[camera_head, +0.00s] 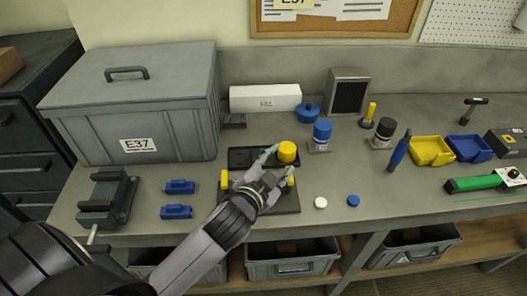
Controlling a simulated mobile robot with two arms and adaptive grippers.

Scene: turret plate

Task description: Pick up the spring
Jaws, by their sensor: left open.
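My left gripper (277,162) is open over the dark plates near the middle of the bench. Its two pale fingertips point away from me, close to a yellow cylinder (287,150); I cannot tell whether they touch it. The cylinder stands on the dark back plate (240,157). A second dark plate (286,203) lies in front, partly covered by my gripper, with yellow posts (224,180) at its sides. I cannot make out a spring; it may be hidden by my gripper or too small to see. My right gripper is not in view.
A large grey lidded box (185,120) stands at the left, with a vise (108,198) and blue blocks (180,187) in front. White (320,202) and blue (353,200) discs lie right of the plates. Yellow (431,150) and blue (469,148) bins stand farther right.

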